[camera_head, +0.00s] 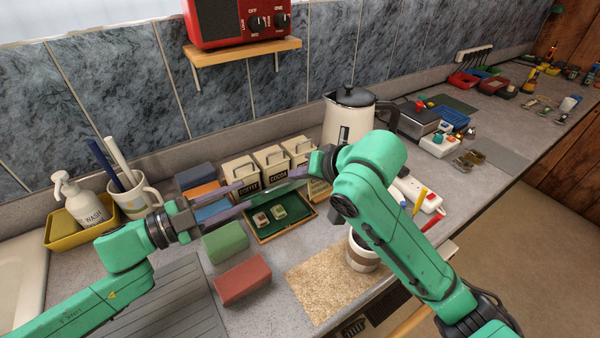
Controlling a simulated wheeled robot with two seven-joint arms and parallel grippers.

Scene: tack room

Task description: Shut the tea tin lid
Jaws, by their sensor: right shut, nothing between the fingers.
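Three cream tins with handled lids stand in a row against the back of the counter. The left one (240,170) reads COFFEE and the middle one (271,160) reads COCOA. The right one (299,147) has its label hidden behind my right gripper, so I cannot read whether it is the tea tin. A cream piece with a dark label (318,190) shows just below that gripper. My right gripper (296,174) is shut and empty in front of the right tin. My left gripper (246,195) is open with nothing held, in front of the COFFEE tin.
A green tray (290,226) with two small boxes lies in front of the tins. A cream kettle (345,118) stands behind my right arm. Green (225,242) and red (242,281) blocks, a cork mat (318,290) and a mug (360,256) are nearer.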

